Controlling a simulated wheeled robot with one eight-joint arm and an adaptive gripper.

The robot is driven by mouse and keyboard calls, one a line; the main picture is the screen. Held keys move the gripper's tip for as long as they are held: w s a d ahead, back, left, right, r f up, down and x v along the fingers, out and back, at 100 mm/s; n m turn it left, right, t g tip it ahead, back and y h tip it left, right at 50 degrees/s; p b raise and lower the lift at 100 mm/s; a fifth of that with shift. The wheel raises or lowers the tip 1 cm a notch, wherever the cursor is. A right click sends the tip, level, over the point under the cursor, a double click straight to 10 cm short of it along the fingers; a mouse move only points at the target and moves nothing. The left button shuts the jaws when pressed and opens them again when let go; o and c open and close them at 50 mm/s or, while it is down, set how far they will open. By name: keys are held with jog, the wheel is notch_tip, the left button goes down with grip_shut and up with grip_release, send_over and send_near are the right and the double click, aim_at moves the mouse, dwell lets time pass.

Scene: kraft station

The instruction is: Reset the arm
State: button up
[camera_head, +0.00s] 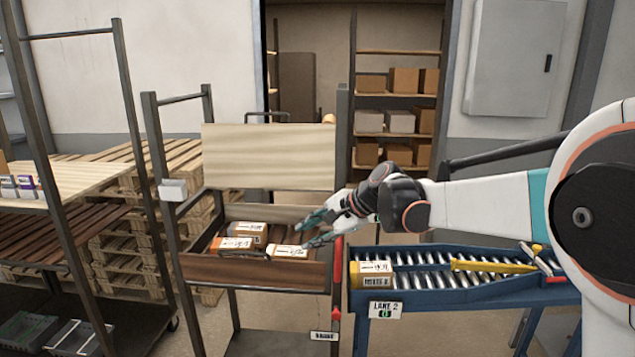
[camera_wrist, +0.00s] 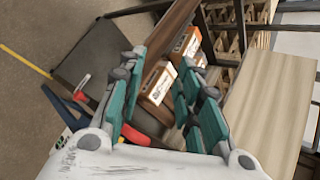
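My gripper (camera_head: 320,229) hangs over the right part of a brown tray (camera_head: 301,275) on a cart, at the end of my outstretched arm. In the wrist view my gripper (camera_wrist: 163,65) has its teal fingers spread apart, with nothing held between them. Beyond the fingers, a labelled box (camera_wrist: 157,84) lies in the tray. In the head view, labelled boxes lie in the tray: one in front (camera_head: 288,252), one to the left (camera_head: 230,244) and one behind (camera_head: 250,231). The gripper appears above and apart from them.
A blue roller conveyor (camera_head: 434,305) stands right of the cart, with a labelled box (camera_head: 371,274) at its left end and a yellow bar (camera_head: 490,267) across it. A wooden panel (camera_head: 268,156) rises behind the tray. A shelf rack (camera_head: 75,180) stands left.

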jog(key=s+d+r+n+t+h, duration=0.1)
jog(key=s+d+n+h, duration=0.15)
jog(key=s+d, duration=0.5)
jog(key=s+d+r+n+h, duration=0.1)
jog(key=s+d+n+h, duration=0.2)
jog(key=s, duration=0.8)
jog(key=s+d+f+n+h, duration=0.1)
jog(key=s+d+f+n, duration=0.1)
jog(key=s+d, duration=0.3)
jog(key=s+d+f+n+t+h, duration=0.1)
jog(key=s+d+f, duration=0.4)
jog(key=s, duration=0.7)
jog(key=shift+d+f+n+h, duration=0.2)
jog(key=shift+d+n+h, duration=0.25)
jog(key=shift+n, duration=0.8)
jog(key=shift+t, duration=0.3)
